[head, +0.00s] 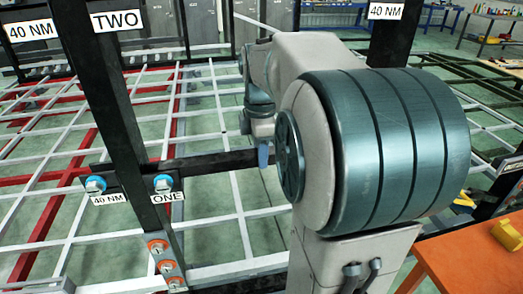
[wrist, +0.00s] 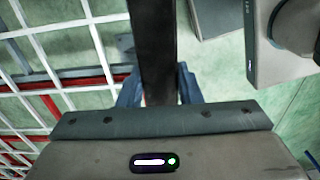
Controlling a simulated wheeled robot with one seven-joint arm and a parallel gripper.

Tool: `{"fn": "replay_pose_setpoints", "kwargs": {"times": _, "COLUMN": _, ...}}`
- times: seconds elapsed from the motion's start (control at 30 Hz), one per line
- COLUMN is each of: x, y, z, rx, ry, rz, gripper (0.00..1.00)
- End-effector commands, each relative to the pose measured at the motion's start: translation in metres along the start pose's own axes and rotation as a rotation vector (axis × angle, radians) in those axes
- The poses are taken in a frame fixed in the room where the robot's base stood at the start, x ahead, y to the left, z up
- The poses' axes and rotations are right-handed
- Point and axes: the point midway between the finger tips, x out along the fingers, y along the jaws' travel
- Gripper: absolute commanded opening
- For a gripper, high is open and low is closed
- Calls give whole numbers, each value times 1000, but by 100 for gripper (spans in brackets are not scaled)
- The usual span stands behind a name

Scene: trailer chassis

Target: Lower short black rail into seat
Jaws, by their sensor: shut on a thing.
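The short black rail (head: 215,162) runs roughly level across the middle of the head view. Its left part passes by the dark upright post (head: 105,95) labelled TWO; whether it touches its seat there cannot be told. In the wrist view the rail (wrist: 153,50) runs straight away from my gripper (wrist: 158,88), between its two blue fingers, which are shut on it. In the head view one blue finger (head: 263,154) shows at the rail's right part. My arm hides the rail's right end.
Blue bolt heads (head: 163,184) sit by the ONE and 40 NM labels, with orange-ringed bolts (head: 157,247) lower on the post. White and red frame bars (head: 60,205) spread over the green floor. An orange table (head: 470,265) stands at the lower right.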

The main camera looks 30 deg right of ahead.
Motion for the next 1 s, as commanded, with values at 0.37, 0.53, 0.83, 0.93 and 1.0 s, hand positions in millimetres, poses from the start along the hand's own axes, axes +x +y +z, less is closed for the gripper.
{"fn": "replay_pose_setpoints", "kwargs": {"times": 0.37, "x": 1, "y": 0, "z": 0, "rx": 0, "ry": 0, "rz": 2, "gripper": 57}}
{"fn": "replay_pose_setpoints", "kwargs": {"times": 0.53, "x": 2, "y": 0, "z": 0, "rx": 0, "ry": 0, "rz": -1, "gripper": 57}}
{"fn": "replay_pose_setpoints", "kwargs": {"times": 0.83, "x": -40, "y": 1, "z": 0, "rx": 0, "ry": 0, "rz": 4, "gripper": 57}}
{"fn": "replay_pose_setpoints", "kwargs": {"times": 0.93, "x": -56, "y": 0, "z": 0, "rx": 0, "ry": 0, "rz": 4, "gripper": 57}}
{"fn": "replay_pose_setpoints", "kwargs": {"times": 1.0, "x": -64, "y": 0, "z": 0, "rx": 0, "ry": 0, "rz": 4, "gripper": 57}}
